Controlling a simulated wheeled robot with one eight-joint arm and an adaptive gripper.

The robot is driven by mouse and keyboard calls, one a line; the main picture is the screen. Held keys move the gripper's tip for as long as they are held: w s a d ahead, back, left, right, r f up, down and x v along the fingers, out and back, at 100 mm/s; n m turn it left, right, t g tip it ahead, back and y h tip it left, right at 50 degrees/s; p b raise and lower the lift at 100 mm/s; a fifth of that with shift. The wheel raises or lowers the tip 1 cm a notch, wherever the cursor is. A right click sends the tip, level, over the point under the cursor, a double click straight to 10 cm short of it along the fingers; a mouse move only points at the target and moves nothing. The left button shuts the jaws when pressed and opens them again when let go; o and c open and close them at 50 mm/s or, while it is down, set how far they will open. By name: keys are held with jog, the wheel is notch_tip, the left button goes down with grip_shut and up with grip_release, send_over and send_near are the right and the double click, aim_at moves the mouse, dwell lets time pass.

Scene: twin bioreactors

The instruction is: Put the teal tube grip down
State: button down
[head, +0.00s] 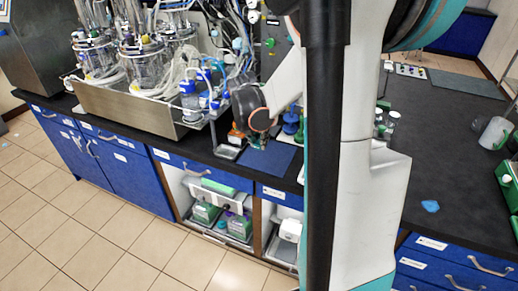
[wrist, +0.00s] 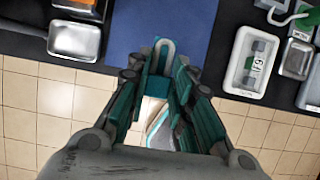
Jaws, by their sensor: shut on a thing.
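The teal tube grip (wrist: 158,86) is between the fingers of my gripper (wrist: 160,70) in the wrist view, with a pale grey loop at its far end. The fingers are also teal, so the edges of the grip are hard to tell from them. The grip is over the front edge of the dark bench and the near end of a blue mat (wrist: 165,20); its height is unclear.
A white tray (wrist: 238,82) with a grey item lies right. A steel tub (head: 130,108) with glass vessels and tubing stands left in the head view. My arm hides part of the bench.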

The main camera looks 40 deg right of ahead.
notch_tip(320, 180, up, 9)
jog(key=p, duration=0.2)
